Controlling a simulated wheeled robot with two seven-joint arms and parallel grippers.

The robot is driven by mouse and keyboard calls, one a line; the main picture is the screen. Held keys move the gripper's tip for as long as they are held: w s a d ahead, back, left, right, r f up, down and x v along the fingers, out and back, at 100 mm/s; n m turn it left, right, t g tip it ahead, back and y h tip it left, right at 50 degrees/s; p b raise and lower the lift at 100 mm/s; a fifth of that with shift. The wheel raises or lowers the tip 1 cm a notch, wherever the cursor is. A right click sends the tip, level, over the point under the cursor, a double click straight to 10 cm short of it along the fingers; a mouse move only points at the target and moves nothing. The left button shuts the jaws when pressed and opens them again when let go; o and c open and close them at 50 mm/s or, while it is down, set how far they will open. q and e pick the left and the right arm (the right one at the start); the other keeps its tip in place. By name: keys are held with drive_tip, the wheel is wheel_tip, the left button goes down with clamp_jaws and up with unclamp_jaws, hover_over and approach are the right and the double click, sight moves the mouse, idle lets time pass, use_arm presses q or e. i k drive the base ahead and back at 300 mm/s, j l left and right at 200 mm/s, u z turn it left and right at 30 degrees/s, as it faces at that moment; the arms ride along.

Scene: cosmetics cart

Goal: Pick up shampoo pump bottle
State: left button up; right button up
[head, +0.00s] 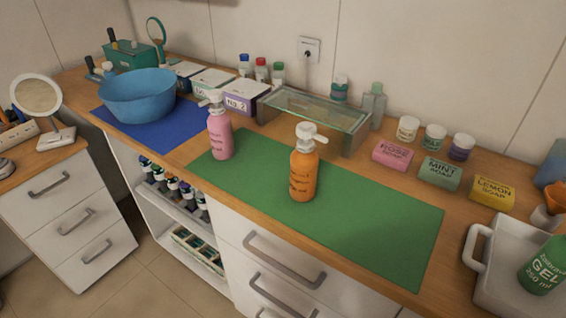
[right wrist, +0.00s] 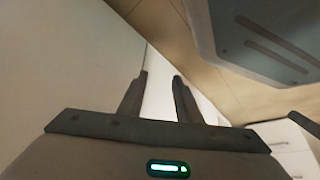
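A pink pump bottle (head: 220,133) with a white pump head stands upright at the left edge of the green mat (head: 385,225). An orange pump bottle (head: 303,172) with a white pump head stands upright on the green mat, to the right of the pink one. The labels on both are too small to read, so I cannot tell which is shampoo. My right gripper (right wrist: 160,78) shows in the right wrist view, with its two fingers apart and nothing between them, away from the bottles. My left gripper is not in view.
A blue bowl (head: 138,97) sits on the blue mat (head: 150,130). A glass-topped stand (head: 315,107) is behind the bottles. Pink soap (head: 393,154), green soap (head: 440,172) and yellow soap (head: 492,191) boxes lie right. A white tray (head: 492,275) holds a green gel bottle (head: 543,268). The mat's right half is clear.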

sight(304, 160)
drive_tip(key=j+z, duration=0.1)
drive_tip(key=z, duration=0.7)
drive_tip(key=j+z, duration=0.35)
drive_tip(key=k+j+z, duration=0.1)
drive_tip(key=j+z, duration=0.3)
drive_tip(key=k+j+z, duration=0.1)
drive_tip(key=j+z, duration=0.25)
drive_tip(key=k+j+z, duration=0.1)
drive_tip(key=k+j, duration=0.25)
drive_tip(key=j, duration=0.15)
drive_tip(key=k+j+z, duration=0.15)
drive_tip(key=k+j, duration=0.2)
drive_tip(key=j, duration=0.15)
